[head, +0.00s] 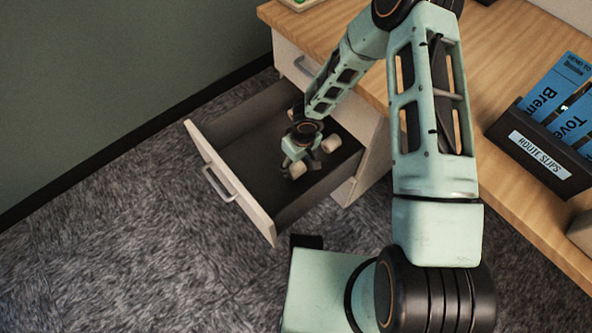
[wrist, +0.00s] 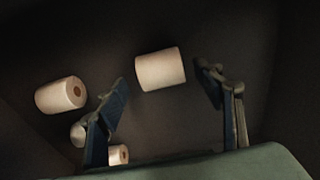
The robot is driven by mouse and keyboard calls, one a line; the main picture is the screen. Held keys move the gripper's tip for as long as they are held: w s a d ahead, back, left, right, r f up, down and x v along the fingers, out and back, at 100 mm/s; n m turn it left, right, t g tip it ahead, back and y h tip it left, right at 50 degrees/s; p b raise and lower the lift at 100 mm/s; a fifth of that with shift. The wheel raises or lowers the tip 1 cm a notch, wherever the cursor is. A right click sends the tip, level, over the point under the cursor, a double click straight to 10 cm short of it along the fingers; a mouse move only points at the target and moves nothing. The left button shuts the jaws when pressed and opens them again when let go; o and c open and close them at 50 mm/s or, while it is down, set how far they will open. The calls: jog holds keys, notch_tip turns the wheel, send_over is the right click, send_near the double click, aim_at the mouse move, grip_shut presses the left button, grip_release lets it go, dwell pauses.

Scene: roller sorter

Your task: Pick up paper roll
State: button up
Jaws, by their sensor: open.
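Small white paper rolls lie on the dark floor of the open drawer. In the head view one paper roll (head: 297,170) is at my gripper (head: 303,164) and another paper roll (head: 331,144) lies to its right. In the wrist view a paper roll (wrist: 160,69) lies between and just beyond the open fingertips of my gripper (wrist: 161,76), with nothing gripped. A second roll (wrist: 61,95) lies left of the left finger. A third roll (wrist: 118,154) is partly hidden behind that finger.
The drawer (head: 230,190) has walls close around my gripper and stands out from a wooden-topped desk (head: 520,205). A dark holder labelled "ROUTE SLIPS" (head: 535,155) with blue cards stands on the desk. Grey carpet (head: 120,240) is clear to the left.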

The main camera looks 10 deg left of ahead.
aim_at(296, 166)
jog(key=f, duration=0.3)
jog(key=shift+w+a+f+b, duration=0.1)
jog(key=shift+a+f+b, duration=0.1)
jog(key=shift+a+b, duration=0.1)
jog(key=shift+c, duration=0.3)
jog(key=c, duration=1.2)
